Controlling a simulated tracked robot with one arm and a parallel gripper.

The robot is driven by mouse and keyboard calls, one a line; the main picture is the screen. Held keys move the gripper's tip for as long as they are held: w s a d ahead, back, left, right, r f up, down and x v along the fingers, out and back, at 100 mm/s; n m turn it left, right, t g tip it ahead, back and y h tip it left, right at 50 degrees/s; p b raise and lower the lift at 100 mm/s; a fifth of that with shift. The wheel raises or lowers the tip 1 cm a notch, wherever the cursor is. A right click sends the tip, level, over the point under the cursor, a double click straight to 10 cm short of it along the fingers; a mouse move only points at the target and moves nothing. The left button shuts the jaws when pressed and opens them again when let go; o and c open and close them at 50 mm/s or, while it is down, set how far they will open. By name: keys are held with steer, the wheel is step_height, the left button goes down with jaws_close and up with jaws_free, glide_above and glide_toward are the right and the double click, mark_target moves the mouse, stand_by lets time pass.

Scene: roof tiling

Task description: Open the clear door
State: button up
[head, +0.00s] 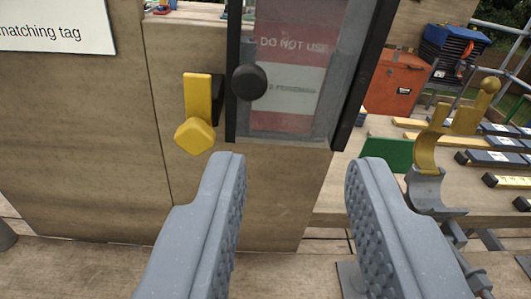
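The clear door (335,55) is a see-through panel in a black frame at the top centre of the head view, and its upper part is cut off. A round black knob (249,82) sits on its left side. A red and white sign reading "DO NOT USE" shows through the panel. A yellow latch (198,95) with a faceted knob at its lower end stands just left of the door frame. The door looks shut, though its full outline is out of view. My gripper (298,163) is open and empty, its fingertips below the door's lower edge in the picture.
A wooden panel (80,140) with a white tag sign (55,25) stands at left. At right are an orange box (397,82), a blue crate (452,48), a yellow-and-grey hooked fitting (430,160) and several dark and yellow strips on a wooden surface.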

mark_target(250, 83)
steer(key=shift+t+y, duration=0.5)
steer(key=shift+y, duration=0.4)
steer(key=w, duration=0.4)
steer(key=w+a+f+p, duration=0.1)
steer(key=w, duration=0.3)
steer(key=w+a+f, duration=0.1)
steer(key=w, duration=0.3)
steer(key=shift+p, duration=0.3)
jaws_close()
steer(key=shift+s+d+r, duration=0.1)
steer(key=shift+d+r, duration=0.05)
steer(key=shift+d, duration=0.1)
steer(key=shift+a, duration=0.1)
steer(key=shift+a+p, duration=0.1)
steer(key=shift+p, duration=0.45)
